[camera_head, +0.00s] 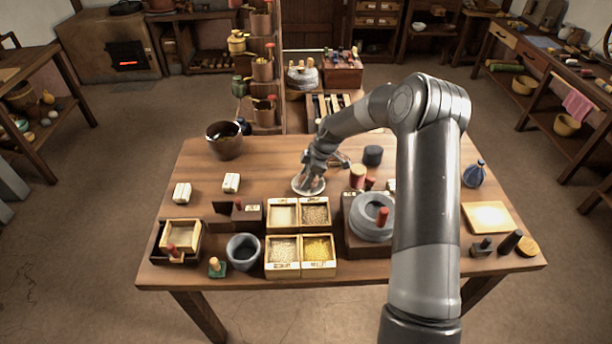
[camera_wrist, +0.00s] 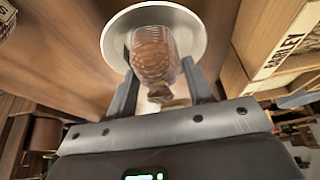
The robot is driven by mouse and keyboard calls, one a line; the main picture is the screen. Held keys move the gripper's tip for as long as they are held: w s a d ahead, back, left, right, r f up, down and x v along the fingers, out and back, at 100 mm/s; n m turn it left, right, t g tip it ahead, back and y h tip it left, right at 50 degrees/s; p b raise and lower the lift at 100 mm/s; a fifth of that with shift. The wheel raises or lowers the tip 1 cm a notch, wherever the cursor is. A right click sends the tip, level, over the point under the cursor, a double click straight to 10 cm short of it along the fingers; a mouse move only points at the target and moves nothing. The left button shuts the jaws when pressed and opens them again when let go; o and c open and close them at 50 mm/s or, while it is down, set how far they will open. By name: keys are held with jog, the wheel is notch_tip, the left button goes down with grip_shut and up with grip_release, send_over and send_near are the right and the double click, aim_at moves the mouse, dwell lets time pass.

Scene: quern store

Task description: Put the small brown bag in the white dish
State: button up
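The small brown bag (camera_wrist: 154,55) shows in the wrist view, with its tied neck toward my camera. My gripper (camera_wrist: 157,62) has one finger on each side of the bag, and both fingertips appear to touch it, so it looks shut on the bag. The round white dish (camera_wrist: 112,40) lies directly behind the bag. Whether the bag touches the dish is hidden. In the head view my gripper (camera_head: 312,176) points down over the dish (camera_head: 299,188) on the table, and I cannot make out the bag there.
Grain boxes (camera_head: 299,248) stand in front of the dish, and a stone quern (camera_head: 371,218) stands right of them. A brown pot (camera_head: 225,140) is at the back left. White packets (camera_head: 231,183) lie left of the dish. The table (camera_head: 180,166) has free room at the back left.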

jog(key=o, duration=0.3)
jog(key=shift+r, duration=0.3)
jog(key=v, duration=1.1)
jog(key=s+d+r+m+t+h, duration=0.1)
jog(key=s+r+m+h, duration=0.25)
jog(key=s+r, duration=0.7)
jog(key=s+d+r+m+t+h, duration=0.1)
jog(key=s+d+r+m+t, duration=0.1)
jog(key=s+r+m, duration=0.55)
jog(key=s+d+r+m+t, duration=0.15)
jog(key=s+r, duration=0.25)
jog(key=s, duration=0.6)
jog(key=s+d+m, duration=0.1)
jog(key=s+m, duration=0.1)
jog(key=s, duration=0.3)
jog(key=s+d+m+t, duration=0.1)
jog(key=s+d+m, duration=0.1)
jog(key=s, duration=0.4)
jog(key=shift+s+f+m, duration=0.2)
jog(key=shift+s+m, duration=0.05)
jog(key=shift+m, duration=0.5)
